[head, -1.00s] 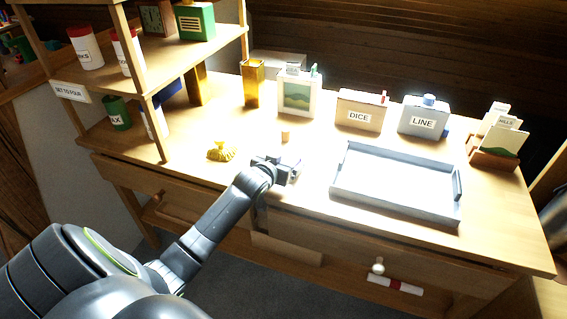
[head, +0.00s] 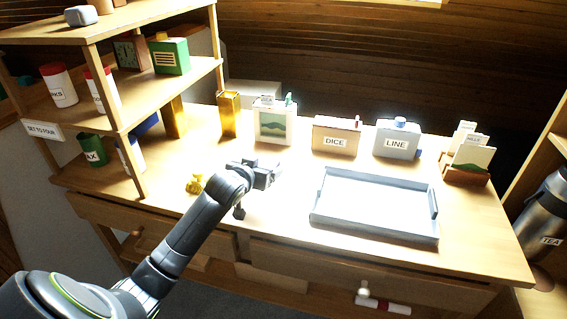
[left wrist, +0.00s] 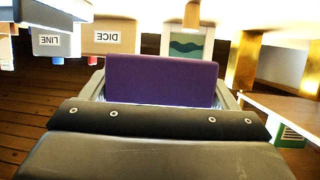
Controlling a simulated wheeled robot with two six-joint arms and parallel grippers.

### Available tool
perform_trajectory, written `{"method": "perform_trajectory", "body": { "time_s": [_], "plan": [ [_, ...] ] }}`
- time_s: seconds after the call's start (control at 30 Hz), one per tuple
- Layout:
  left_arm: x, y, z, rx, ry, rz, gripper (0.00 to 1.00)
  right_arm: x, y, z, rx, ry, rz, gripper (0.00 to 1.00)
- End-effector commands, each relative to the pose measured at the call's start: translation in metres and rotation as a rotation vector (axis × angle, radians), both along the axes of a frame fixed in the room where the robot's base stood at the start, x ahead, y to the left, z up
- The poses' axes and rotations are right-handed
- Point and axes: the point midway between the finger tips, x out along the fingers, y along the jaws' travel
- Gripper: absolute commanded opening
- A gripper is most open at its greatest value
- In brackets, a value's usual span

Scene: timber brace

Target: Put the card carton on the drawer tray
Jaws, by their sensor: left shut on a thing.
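My left gripper (head: 268,174) is above the table, left of the drawer tray. It is shut on a purple carton (left wrist: 162,81), which fills the jaws in the left wrist view. I take it to be the card carton; no label shows on its visible face. In the head view the gripper hides it. The drawer tray (head: 372,228) is a shallow grey-blue tray with a white floor, lying empty on the table. The carton is apart from the tray. My right gripper is not in view.
Behind the tray stand the DICE box (head: 337,136), the LINE box (head: 398,140) and a picture-fronted box (head: 272,124). A card holder (head: 468,165) is at the right. A small yellow object (head: 195,183) lies left of the gripper, near the shelf unit (head: 125,118).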

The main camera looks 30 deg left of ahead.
Motion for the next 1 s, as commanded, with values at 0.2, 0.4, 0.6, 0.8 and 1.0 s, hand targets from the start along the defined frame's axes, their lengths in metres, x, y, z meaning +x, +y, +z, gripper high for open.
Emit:
{"method": "perform_trajectory", "body": {
  "time_s": [0.2, 0.4, 0.6, 0.8, 1.0],
  "plan": [
    [0.0, -0.002, 0.012, -0.001, -0.001, -0.002, 0.58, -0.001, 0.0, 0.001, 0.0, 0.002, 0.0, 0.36],
    [-0.004, -0.042, 0.044, 0.007, -0.006, -0.033, 0.58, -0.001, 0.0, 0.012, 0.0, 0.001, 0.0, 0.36],
    [-0.028, -0.111, 0.112, 0.022, -0.014, -0.083, 0.58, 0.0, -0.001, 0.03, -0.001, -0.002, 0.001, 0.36],
    [-0.066, -0.157, 0.171, 0.019, -0.014, -0.116, 0.58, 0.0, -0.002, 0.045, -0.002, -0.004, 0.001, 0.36],
    [-0.094, -0.178, 0.199, 0.003, -0.007, -0.136, 0.58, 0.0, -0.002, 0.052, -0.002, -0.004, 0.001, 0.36]
  ]
}}
